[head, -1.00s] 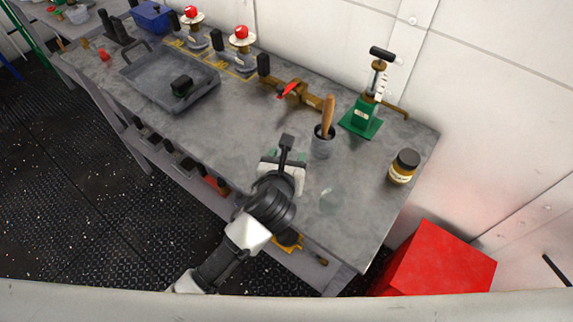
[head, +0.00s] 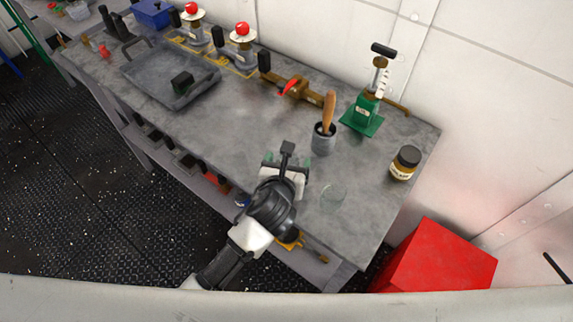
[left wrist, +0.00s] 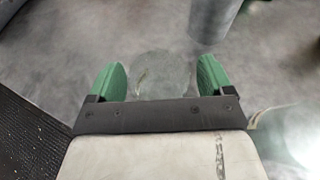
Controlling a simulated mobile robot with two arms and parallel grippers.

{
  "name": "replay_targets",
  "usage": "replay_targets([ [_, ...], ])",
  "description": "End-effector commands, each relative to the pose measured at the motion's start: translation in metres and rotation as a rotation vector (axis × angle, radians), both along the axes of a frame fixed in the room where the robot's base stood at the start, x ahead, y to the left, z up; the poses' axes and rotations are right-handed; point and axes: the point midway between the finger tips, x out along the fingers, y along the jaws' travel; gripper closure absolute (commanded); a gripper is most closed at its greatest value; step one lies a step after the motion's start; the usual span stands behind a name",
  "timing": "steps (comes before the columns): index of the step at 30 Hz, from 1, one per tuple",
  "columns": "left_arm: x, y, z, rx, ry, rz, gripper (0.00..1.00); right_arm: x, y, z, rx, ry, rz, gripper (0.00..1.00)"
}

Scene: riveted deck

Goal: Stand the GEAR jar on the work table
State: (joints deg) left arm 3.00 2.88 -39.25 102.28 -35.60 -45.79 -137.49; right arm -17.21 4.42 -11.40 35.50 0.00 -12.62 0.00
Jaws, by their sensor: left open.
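A jar (head: 404,164) with a black lid, amber contents and a pale label stands upright at the right end of the work table (head: 235,135); I cannot read its label surely. My left gripper (head: 287,163) is over the front right part of the table, left of that jar and apart from it. In the left wrist view its green fingers (left wrist: 160,82) are open, with a faint clear round glass thing (left wrist: 160,72) showing between them. I cannot tell whether they touch it. My right gripper is not in view.
A clear glass (head: 333,197) stands just right of my left gripper. Behind are a grey cup with a wooden-handled tool (head: 323,140) and a green-based device (head: 362,118). A grey tray (head: 150,88) lies left. A red box (head: 435,260) is beyond the right end.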

Motion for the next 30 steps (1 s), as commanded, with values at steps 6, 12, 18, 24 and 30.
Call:
replay_targets([
  [6,-0.02,0.004,0.009,0.001,0.0,-0.001,0.19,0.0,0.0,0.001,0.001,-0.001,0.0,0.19],
  [12,-0.06,0.011,0.026,0.0,0.0,-0.001,0.19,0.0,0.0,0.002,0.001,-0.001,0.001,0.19],
  [18,-0.093,0.017,0.04,-0.001,0.001,-0.001,0.19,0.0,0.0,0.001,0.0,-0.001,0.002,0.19],
  [24,-0.108,0.02,0.047,-0.001,0.0,0.0,0.19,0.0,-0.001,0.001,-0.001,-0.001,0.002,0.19],
  [30,-0.109,0.02,0.048,-0.001,0.0,0.0,0.19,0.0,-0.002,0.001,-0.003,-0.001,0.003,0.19],
])
